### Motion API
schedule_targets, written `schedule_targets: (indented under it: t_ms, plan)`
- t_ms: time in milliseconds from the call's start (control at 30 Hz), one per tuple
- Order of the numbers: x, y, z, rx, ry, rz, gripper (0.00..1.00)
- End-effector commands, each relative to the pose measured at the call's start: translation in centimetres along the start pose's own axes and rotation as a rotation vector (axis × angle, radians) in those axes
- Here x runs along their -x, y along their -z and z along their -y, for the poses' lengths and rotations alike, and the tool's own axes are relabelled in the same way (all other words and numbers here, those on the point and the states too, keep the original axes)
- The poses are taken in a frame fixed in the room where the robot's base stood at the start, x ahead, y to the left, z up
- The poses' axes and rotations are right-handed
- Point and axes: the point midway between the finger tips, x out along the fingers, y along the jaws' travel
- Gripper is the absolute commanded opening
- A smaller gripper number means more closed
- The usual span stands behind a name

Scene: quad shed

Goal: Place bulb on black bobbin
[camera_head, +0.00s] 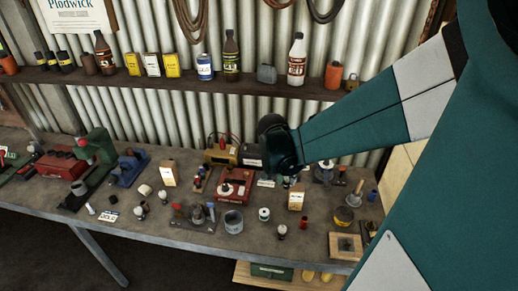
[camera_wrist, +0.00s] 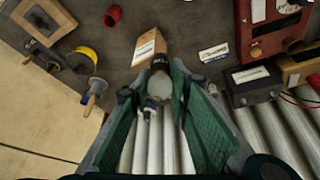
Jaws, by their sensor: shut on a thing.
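My gripper (camera_wrist: 154,84) has green padded fingers and is shut on a small bulb (camera_wrist: 160,86) with a pale glass end and a dark base. In the head view my gripper (camera_head: 289,181) is small and partly hidden behind my arm, above the back middle of the bench. A small white, blue and dark piece (camera_wrist: 151,105) shows beside the held bulb; I cannot tell whether it touches a finger. Other small bulb-like things stand on the bench, one at the front (camera_head: 282,231). A small white-and-dark spool (camera_head: 264,214) stands near it. I cannot clearly pick out a black bobbin.
A cardboard box (camera_head: 296,199) stands close by my gripper. A red unit (camera_head: 235,186) is to its left, a yellow-topped spool (camera_head: 343,215) and a wooden frame (camera_head: 346,246) to its right. A grey can (camera_head: 233,221) stands near the front edge. A loaded shelf (camera_head: 220,84) runs above.

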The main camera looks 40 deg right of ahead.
Motion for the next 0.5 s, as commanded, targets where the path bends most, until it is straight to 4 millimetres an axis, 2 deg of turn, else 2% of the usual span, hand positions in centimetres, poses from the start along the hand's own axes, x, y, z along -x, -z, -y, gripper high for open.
schedule_targets:
  t_ms: [333,500]
  plan:
    - [-0.06,0.05,0.01,-0.001,0.0,0.0,0.07]
    - [-0.35,0.79,0.27,0.0,0.0,0.0,0.07]
